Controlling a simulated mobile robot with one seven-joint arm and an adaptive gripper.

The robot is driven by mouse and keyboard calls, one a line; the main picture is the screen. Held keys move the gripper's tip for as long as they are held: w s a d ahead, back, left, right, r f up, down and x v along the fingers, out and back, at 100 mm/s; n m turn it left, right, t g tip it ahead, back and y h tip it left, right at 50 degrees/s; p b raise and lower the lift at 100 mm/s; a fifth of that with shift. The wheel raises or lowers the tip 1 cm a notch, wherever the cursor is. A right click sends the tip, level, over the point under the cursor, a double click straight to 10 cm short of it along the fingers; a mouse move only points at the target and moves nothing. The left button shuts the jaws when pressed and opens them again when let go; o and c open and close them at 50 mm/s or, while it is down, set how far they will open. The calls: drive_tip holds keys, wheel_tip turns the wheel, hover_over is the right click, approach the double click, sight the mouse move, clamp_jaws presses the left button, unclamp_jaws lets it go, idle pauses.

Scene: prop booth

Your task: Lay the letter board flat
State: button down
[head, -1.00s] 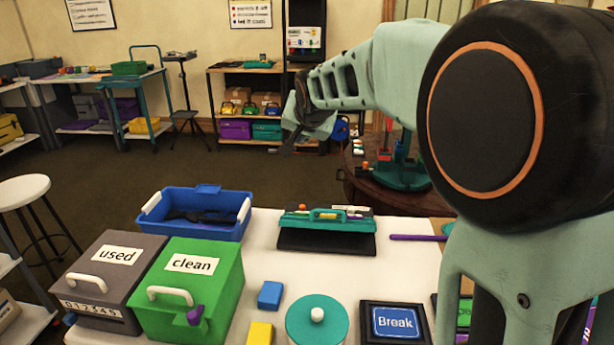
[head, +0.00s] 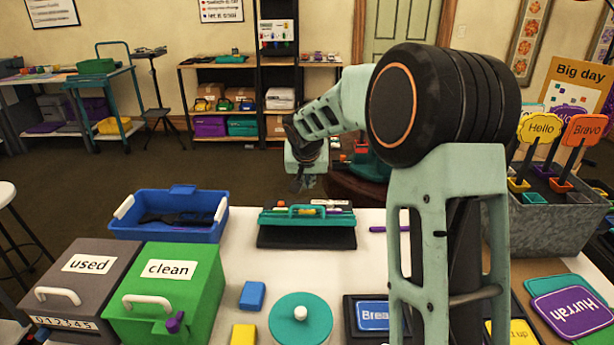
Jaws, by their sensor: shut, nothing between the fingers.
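No board is clearly marked as the letter board. A dark flat panel (head: 306,238) lies at the back middle of the white table, at the front of a teal tray (head: 345,217) with a handle and small coloured items. I cannot tell whether this panel is the letter board or part of the tray. An upright tan "Big day" board (head: 578,74) with coloured squares stands at the right, partly hidden by signs. My gripper (head: 298,184) is shut and empty, pointing down beyond the tray's far side and apart from it. Its fingertips are small and dark.
A blue bin (head: 222,213), a grey "used" box (head: 75,293) and a green "clean" box (head: 205,284) stand left. A teal round lid (head: 318,323), blue block (head: 252,295) and "Break" sign (head: 372,316) are in front. A metal planter (head: 548,232) holds signs at right.

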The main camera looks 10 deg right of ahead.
sight(308, 207)
drive_tip(key=shift+s+a+f+b, duration=0.15)
drive_tip(key=shift+s+f, duration=0.2)
drive_tip(key=shift+f, duration=0.25)
drive_tip(key=shift+s+f+b, duration=0.2)
drive_tip(key=shift+s+f, duration=0.2)
drive_tip(key=shift+f, duration=0.25)
drive_tip(key=shift+s+a+f+b, duration=0.15)
drive_tip(key=shift+s+f, duration=0.2)
drive_tip(key=shift+f, duration=0.25)
drive_tip(key=shift+s+d+f+b, duration=0.1)
drive_tip(key=shift+d+f+b, duration=0.1)
drive_tip(key=shift+b, duration=0.4)
